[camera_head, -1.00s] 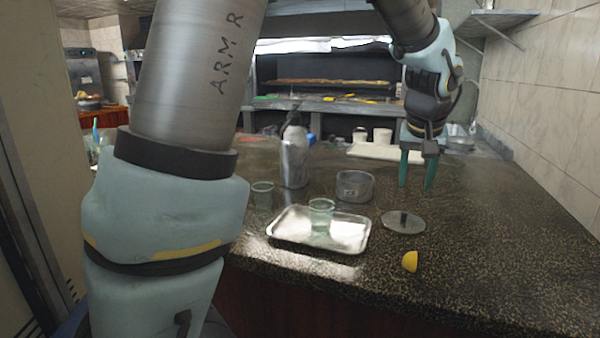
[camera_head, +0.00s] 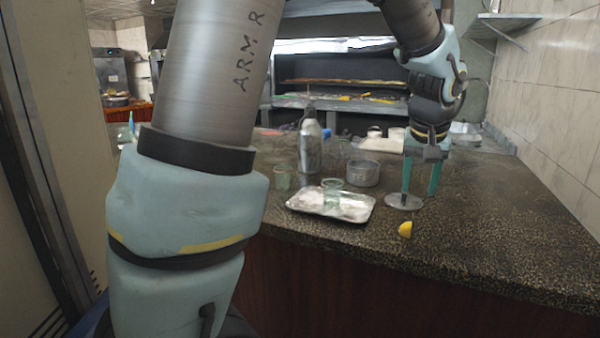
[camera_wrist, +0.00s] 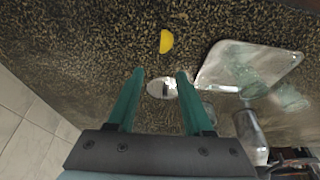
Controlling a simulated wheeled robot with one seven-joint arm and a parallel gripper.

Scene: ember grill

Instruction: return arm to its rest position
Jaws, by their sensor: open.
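My gripper (camera_head: 420,192) is above the right part of the dark speckled counter (camera_head: 490,230), its two green fingers spread apart and pointing down. Nothing is between the fingers. In the wrist view my gripper (camera_wrist: 160,74) is also open and empty. A round metal disc (camera_head: 404,201) lies on the counter near the fingertips in the head view. In the wrist view the disc (camera_wrist: 160,88) shows beyond and between the fingers. My upper arm fills the left of the head view.
A metal tray (camera_head: 300,203) holds a clear greenish cup (camera_head: 332,192). A yellow lemon piece (camera_head: 406,229) lies near the front edge. A metal bowl (camera_head: 363,173), a steel bottle (camera_head: 310,148) and another clear cup (camera_head: 281,179) stand behind. The right side is open counter, with a tiled wall beyond.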

